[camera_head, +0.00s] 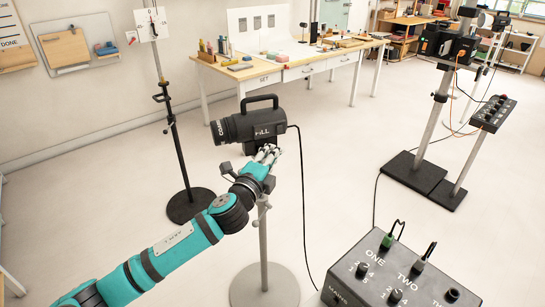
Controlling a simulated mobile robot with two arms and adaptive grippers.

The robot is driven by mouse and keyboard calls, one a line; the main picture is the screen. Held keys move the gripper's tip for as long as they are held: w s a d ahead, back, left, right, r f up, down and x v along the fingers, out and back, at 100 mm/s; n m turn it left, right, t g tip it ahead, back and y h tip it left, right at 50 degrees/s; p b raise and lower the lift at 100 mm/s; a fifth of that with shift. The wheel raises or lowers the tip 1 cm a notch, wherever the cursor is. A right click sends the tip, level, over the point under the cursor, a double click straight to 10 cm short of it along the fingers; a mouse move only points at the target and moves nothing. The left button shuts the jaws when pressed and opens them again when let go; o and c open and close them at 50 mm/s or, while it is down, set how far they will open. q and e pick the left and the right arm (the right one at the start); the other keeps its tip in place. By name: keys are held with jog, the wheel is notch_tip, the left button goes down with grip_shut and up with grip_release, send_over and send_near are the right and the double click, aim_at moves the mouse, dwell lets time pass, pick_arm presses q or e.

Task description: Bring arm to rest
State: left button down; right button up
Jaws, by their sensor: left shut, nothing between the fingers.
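My left arm, teal and black, reaches in from the lower left of the head view. My left gripper (268,153) is at the end of it, shut and empty. It is just below and in front of a black lamp (253,125) marked FILL, at the top of a stand. I cannot tell whether the fingers touch the lamp or its stand. The wrist hides part of the stand's upper end. My right gripper is not in view.
The lamp's stand has a round grey base (264,288). A black control box (395,280) with knobs and plugs is at lower right, with a cable running up to the lamp. A thin stand (172,125) is behind left. A worktable (270,76) is at the back. Open floor lies between.

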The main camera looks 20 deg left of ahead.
pick_arm(q)
jog(key=shift+s+a, duration=0.15)
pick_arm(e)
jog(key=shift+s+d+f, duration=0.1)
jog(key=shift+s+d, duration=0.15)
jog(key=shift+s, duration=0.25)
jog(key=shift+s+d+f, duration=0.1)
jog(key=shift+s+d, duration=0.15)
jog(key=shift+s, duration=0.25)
